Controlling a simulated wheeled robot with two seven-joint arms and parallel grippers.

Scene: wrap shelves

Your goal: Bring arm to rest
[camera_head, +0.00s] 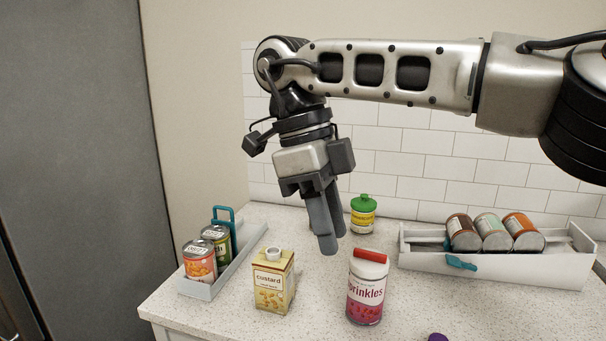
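My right arm (400,75) reaches in from the right across the upper part of the head view. Its gripper (328,235) hangs pointing down above the counter, with no object visible in it. The fingers overlap in this view, so I cannot tell whether they are open or shut. Below and around it stand a custard carton (273,282) to the left, a sprinkles jar (367,290) with a red top to the right, and a green-lidded yellow jar (363,215) behind. My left gripper is not in view.
A grey tray (240,262) with a blue handle holds two cans at the left. A white bin (500,269) at the right holds three cans lying on their sides. A tiled wall (420,150) rises behind the speckled counter (215,313). A purple thing (437,337) shows at the bottom edge.

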